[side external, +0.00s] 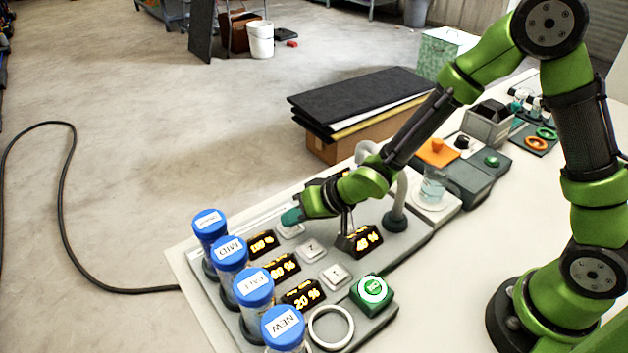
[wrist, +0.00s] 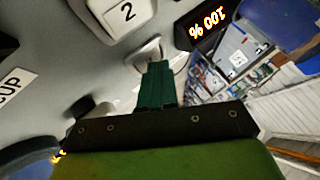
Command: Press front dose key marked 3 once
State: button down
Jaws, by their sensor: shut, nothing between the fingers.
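A row of pale square keys is set in the grey panel (side external: 355,322). The key marked 2 (wrist: 124,12) is clear in the wrist view, and it also shows in the side view (side external: 312,250). The key beyond it in the row (wrist: 149,50) is partly covered by my fingertips, and its marking is hidden; in the side view this key (side external: 291,231) sits just below my fingers. My gripper (wrist: 157,68) is shut and empty, with its green fingertips at this key. I cannot tell whether they touch it.
Several blue-capped jars (side external: 254,287) stand along the panel's left edge, beside lit percent displays (side external: 302,295). A green button (side external: 372,290) and a white ring (side external: 331,328) are at the near end. A curved grey pipe (side external: 401,190) rises behind my gripper.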

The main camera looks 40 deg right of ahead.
aim_at(295, 228)
dwell(0.3)
jog(key=shift+r, duration=0.9)
jog(key=shift+r, duration=2.5)
